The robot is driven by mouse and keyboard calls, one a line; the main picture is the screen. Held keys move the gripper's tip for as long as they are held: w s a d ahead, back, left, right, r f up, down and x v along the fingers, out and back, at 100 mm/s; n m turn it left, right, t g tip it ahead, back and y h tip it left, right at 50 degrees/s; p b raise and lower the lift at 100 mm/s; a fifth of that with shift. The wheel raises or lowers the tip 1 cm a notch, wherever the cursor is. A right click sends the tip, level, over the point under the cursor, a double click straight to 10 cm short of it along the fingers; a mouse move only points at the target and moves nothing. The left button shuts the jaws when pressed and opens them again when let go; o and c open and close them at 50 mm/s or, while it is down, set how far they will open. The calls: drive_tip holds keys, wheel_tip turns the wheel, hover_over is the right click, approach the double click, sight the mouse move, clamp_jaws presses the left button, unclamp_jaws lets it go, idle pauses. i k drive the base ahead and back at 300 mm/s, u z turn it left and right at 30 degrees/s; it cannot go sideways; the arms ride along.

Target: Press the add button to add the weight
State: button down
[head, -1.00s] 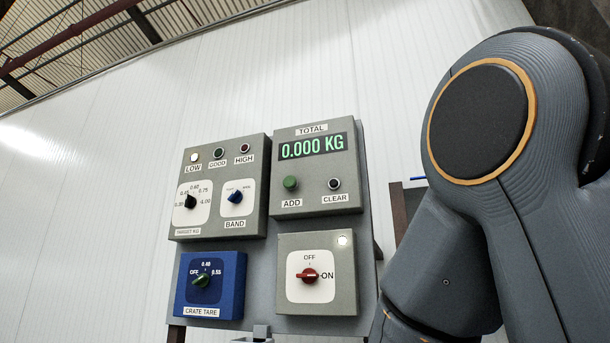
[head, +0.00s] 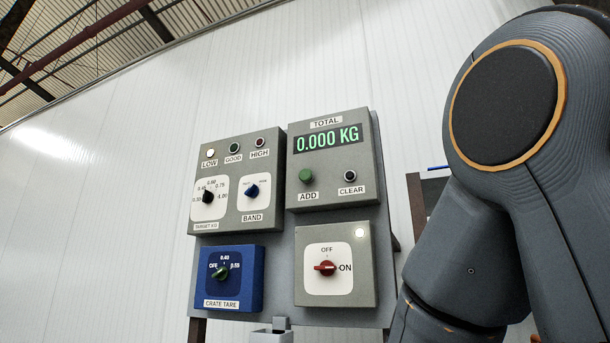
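The green add button (head: 306,176) sits on the grey total box (head: 333,160) at the upper right of the panel, above an ADD label. The green display (head: 328,138) above it reads 0.000 KG. A dark clear button (head: 350,176) is to its right. My arm fills the right side of the head view. A small grey piece at the bottom edge below the panel may be part of my gripper; its fingers cannot be made out.
The red power knob (head: 325,267) points to ON, with a lit white lamp (head: 359,233) above it. The blue crate tare box (head: 229,278) is at lower left. The target and band box (head: 237,182) is at upper left, its LOW lamp (head: 211,153) lit. A white wall stands behind.

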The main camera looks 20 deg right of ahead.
sight(306, 174)
drive_tip(key=z, duration=1.15)
drive_tip(key=k, duration=0.35)
drive_tip(key=u, duration=0.55)
